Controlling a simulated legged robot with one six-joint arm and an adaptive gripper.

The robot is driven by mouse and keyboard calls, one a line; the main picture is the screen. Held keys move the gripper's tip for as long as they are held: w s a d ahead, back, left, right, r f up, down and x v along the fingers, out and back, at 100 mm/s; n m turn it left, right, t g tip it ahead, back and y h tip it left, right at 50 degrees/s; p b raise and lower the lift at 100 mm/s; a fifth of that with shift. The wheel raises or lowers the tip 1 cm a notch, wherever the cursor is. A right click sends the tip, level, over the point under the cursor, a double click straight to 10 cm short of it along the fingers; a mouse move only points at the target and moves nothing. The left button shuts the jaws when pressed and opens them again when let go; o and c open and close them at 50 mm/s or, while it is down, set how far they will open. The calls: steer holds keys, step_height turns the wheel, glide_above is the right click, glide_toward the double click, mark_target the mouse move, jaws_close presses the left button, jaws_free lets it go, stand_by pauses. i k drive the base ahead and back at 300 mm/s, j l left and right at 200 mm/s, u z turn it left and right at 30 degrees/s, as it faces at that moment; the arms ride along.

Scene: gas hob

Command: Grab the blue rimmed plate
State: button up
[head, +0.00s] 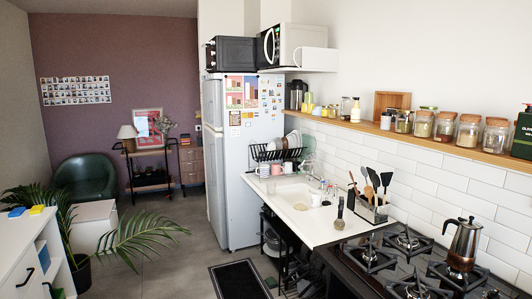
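Pale plates (292,138) stand on edge in a black dish rack (262,152) at the back of the white counter, close to the fridge. They are small and far off, and I cannot tell whether one has a blue rim. A rounded greenish dish (308,145) shows at the right end of the rack, against the tiled wall. My gripper is not in view.
The white sink counter (310,228) holds cups and a black utensil holder (368,209). The gas hob (405,265) with a moka pot (464,243) is at front right. A fridge (240,160) stands behind. Grey floor (175,262) is open, with a dark mat (238,279).

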mark_target(272, 145)
steer(key=i+j+u, duration=0.45)
steer(key=i, duration=0.45)
steer(key=i+u, duration=0.45)
steer(key=i, duration=0.4)
steer(key=i+j+z, duration=0.1)
steer(key=i+z, duration=0.15)
steer(key=i, duration=1.2)
steer(key=i+z, duration=0.3)
steer(key=i, duration=0.2)
steer(key=i+z, duration=0.35)
steer(key=i, duration=0.2)
steer(key=i+j+z, duration=0.3)
steer(key=i, duration=0.2)
steer(key=i+z, duration=0.25)
steer(key=i, duration=0.35)
steer(key=i+j+z, duration=0.1)
steer(key=i+z, duration=0.15)
steer(key=i, duration=0.3)
